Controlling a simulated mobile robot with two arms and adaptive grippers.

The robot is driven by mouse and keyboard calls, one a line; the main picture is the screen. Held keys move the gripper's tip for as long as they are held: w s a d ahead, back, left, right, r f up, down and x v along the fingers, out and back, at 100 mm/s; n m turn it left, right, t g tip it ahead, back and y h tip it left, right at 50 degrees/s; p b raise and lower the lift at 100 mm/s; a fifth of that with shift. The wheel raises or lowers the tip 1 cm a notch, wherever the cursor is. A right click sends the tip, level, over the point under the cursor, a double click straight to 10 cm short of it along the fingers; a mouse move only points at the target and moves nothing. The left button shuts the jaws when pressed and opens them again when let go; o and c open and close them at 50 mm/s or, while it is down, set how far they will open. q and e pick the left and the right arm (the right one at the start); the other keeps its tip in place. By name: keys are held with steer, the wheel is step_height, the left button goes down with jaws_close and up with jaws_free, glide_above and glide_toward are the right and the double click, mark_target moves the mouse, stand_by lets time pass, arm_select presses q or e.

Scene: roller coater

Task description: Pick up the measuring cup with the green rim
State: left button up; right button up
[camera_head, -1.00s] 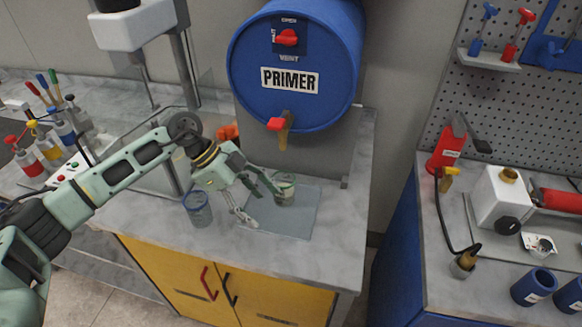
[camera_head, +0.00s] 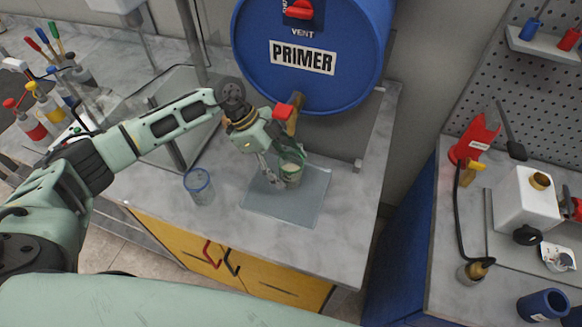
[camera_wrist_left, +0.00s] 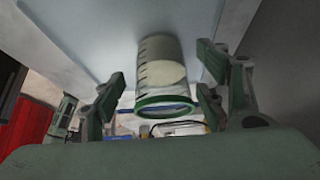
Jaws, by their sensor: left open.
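The measuring cup with the green rim (camera_head: 291,174) stands on a grey mat (camera_head: 290,212) under the blue PRIMER drum. It is clear with marks and holds something pale. My left gripper (camera_head: 281,170) is at the cup, with its fingers apart. In the left wrist view the cup (camera_wrist_left: 160,75) lies between the two open fingers (camera_wrist_left: 160,95), its green rim toward the camera. I see gaps on both sides of it. A second cup with a blue rim (camera_head: 199,187) stands on the counter to the left. My right gripper is not in view.
The blue drum (camera_head: 312,45) with a red-handled tap (camera_head: 285,112) hangs close above the cup. A glass panel (camera_head: 165,110) stands behind my left arm. The counter right of the mat (camera_head: 350,215) is clear.

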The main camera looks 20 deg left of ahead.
arm_select(q)
steer(key=shift+d+f, duration=0.3)
steer(key=shift+f, duration=0.2)
steer(key=shift+d+f, duration=0.15)
steer(key=shift+f, duration=0.1)
steer(key=c, duration=1.4)
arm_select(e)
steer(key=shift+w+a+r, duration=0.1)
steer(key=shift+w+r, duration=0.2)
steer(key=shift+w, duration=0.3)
arm_select(q)
steer(key=shift+o, duration=0.2)
steer(key=shift+w, duration=0.1)
